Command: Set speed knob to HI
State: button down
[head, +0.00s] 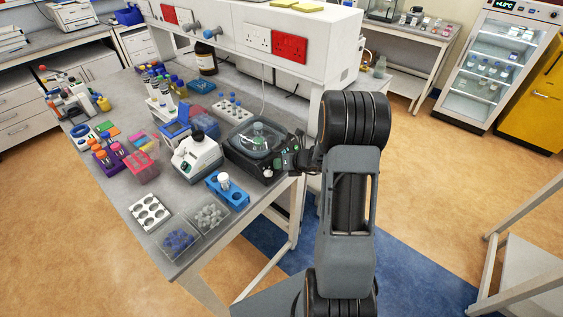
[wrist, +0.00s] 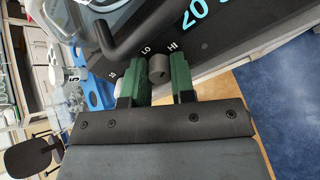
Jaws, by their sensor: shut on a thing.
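The speed knob (wrist: 157,66) is a small grey cylinder on the front of a dark device, between the printed LO and HI labels in the wrist view. My gripper (wrist: 160,72) has its two green fingers on either side of the knob and is shut on it. I cannot make out a pointer mark on the knob, so its setting is unclear.
A white instrument (head: 197,157) and a blue rack (head: 227,192) stand close left of the device. A tube rack (head: 233,108) is behind it. Clear boxes (head: 210,216) sit at the bench's front.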

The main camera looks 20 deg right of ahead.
jog(key=shift+m, duration=0.5)
jog(key=c, duration=1.2)
grip_release()
jog(key=shift+c, duration=0.2)
jog(key=v, duration=1.4)
jog(key=shift+a+f, duration=0.1)
